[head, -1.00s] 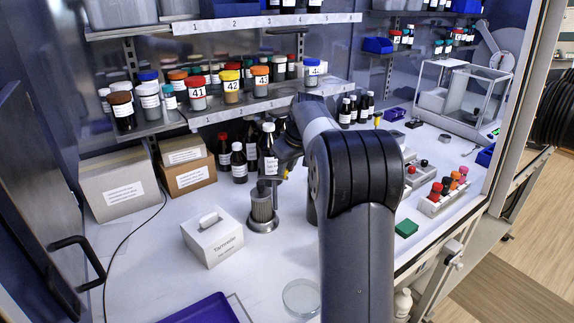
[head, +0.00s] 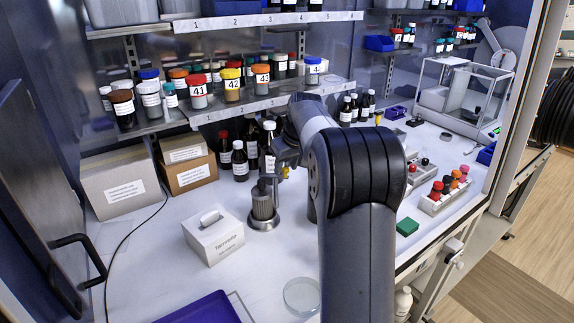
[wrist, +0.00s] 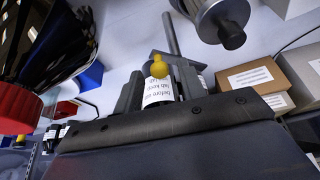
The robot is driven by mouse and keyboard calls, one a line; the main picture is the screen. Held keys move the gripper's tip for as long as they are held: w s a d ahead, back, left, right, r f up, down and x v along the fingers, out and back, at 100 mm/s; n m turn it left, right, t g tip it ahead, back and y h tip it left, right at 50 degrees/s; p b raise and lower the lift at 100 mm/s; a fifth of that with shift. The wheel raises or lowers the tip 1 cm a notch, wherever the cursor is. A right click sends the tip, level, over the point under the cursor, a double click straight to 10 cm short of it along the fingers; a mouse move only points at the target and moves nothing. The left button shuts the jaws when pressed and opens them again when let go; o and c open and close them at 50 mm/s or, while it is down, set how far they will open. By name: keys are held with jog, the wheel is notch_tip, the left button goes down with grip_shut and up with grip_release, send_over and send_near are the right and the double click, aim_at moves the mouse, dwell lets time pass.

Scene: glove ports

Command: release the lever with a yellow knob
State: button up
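The yellow knob (wrist: 158,67) shows in the wrist view between the two fingers of my gripper (wrist: 158,82), with a gap visible around it. My gripper looks open and not closed on the knob. A grey bar beside the knob may be part of its lever; the rest of the lever is hidden. In the head view, my gripper (head: 285,160) is beside the dark bottles, above and right of the steel cylinder (head: 263,207). A small yellow spot there may be the knob, mostly hidden by my arm.
A dark bottle with a white label (head: 240,162) and others stand close behind my gripper. A white box (head: 213,238) and cardboard boxes (head: 188,172) are to the left. A shelf (head: 235,106) with jars hangs above.

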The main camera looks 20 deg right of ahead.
jog(key=v, duration=1.1)
jog(key=shift+w+f, duration=0.1)
jog(key=shift+f, duration=0.05)
jog(key=x, duration=1)
jog(key=shift+f, duration=0.3)
jog(key=shift+w, duration=0.1)
